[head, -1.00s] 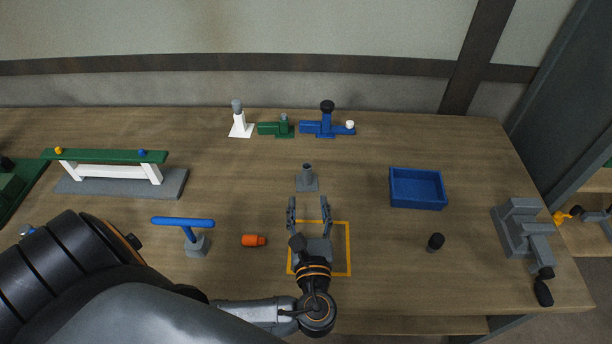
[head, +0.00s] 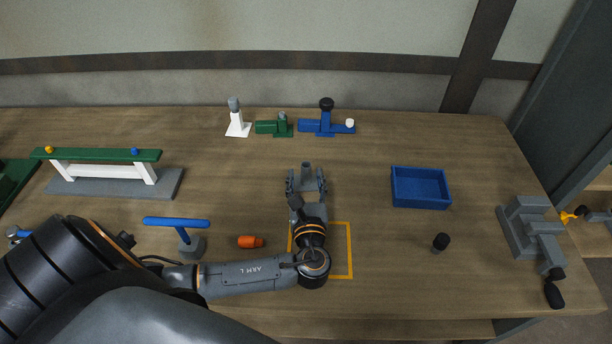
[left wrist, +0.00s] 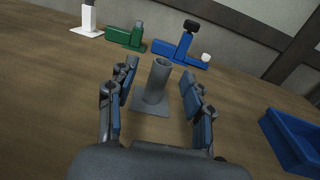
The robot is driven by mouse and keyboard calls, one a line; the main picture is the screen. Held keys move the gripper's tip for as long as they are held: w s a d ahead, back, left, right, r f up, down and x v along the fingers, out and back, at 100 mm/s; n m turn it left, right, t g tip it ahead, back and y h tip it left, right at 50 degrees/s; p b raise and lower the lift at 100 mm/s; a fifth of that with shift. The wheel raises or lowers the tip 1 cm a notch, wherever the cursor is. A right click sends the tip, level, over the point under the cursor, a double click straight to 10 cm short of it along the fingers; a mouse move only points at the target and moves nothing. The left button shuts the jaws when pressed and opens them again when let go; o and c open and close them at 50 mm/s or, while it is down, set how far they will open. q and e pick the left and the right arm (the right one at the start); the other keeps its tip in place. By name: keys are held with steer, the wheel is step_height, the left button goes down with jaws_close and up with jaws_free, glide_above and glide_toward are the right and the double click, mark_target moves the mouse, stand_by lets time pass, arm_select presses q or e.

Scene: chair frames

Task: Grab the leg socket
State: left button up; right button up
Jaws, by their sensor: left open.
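The leg socket is a grey upright tube on a flat square base. In the left wrist view the leg socket (left wrist: 157,82) stands on the table between and just beyond my open fingers. My left gripper (left wrist: 158,85) is open and empty, with one finger on each side of the socket. In the head view the socket (head: 306,168) is mostly hidden behind my left gripper (head: 306,178), and only its top shows between the fingertips. Whether the fingers touch it cannot be told, but gaps show on both sides in the wrist view. My right gripper is not in view.
A blue tray (head: 420,204) stands to the right, with a black-capped knob (head: 440,242) in front of it. White, green and blue fixtures (head: 326,122) stand behind the socket. A grey vise (head: 530,230) is far right.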

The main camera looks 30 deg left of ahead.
mark_target(307, 169)
arm_select(q)
steer(key=x, duration=0.3)
steer(key=shift+w+a+r, duration=0.1)
steer(key=shift+w+r, duration=0.1)
steer(key=shift+w, duration=0.25)
steer(key=shift+w+a+f, duration=0.1)
steer(key=shift+w+a, duration=0.15)
steer(key=shift+c, duration=0.2)
jaws_close()
